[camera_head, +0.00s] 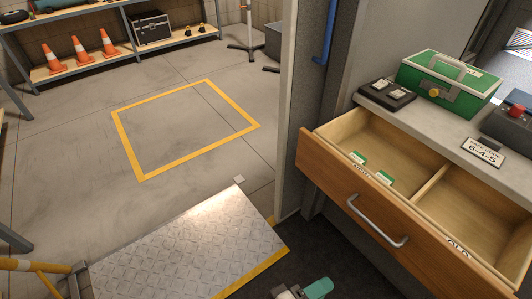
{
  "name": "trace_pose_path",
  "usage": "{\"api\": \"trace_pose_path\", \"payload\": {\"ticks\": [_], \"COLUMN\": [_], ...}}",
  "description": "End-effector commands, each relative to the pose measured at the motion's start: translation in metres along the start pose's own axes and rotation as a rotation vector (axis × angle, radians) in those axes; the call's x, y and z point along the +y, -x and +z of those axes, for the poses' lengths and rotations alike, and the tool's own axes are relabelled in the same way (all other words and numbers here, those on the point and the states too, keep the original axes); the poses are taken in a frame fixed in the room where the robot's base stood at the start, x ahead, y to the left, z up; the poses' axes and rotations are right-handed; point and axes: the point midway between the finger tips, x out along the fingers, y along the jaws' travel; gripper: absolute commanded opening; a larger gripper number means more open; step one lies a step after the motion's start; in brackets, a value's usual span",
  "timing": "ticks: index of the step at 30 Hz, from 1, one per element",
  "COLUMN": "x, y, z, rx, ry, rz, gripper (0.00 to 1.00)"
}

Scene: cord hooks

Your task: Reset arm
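A grey part with a teal end (312,289), probably of my own arm or gripper, shows at the bottom edge of the head view, right of the metal ramp. The frame's edge cuts off most of it. I cannot make out two fingertips or whether they are apart. Nothing is seen held in the visible part. It sits over the dark floor, in front of and left of the open drawer (375,227).
The wooden drawer juts out from the cabinet at right, with two small green-and-white items (384,178) in its left compartment. A green case (448,85) stands on the counter (432,120). A diamond-plate ramp (185,250) lies at lower left. The yellow-outlined floor (185,130) is clear.

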Motion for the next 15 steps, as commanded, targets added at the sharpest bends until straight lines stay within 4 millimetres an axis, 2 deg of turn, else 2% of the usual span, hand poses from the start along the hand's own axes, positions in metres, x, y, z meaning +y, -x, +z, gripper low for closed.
{"api": "trace_pose_path", "payload": {"ticks": [8,11,15], "x": [0.002,0.002,0.005], "y": [-0.044,-0.061,-0.082], "z": [0.038,0.059,0.098], "rx": [-0.123,-0.175,-0.253], "ry": [-0.027,-0.055,-0.131], "rz": [-0.228,-0.343,-0.553], "gripper": [0.35,0.35,0.35]}}
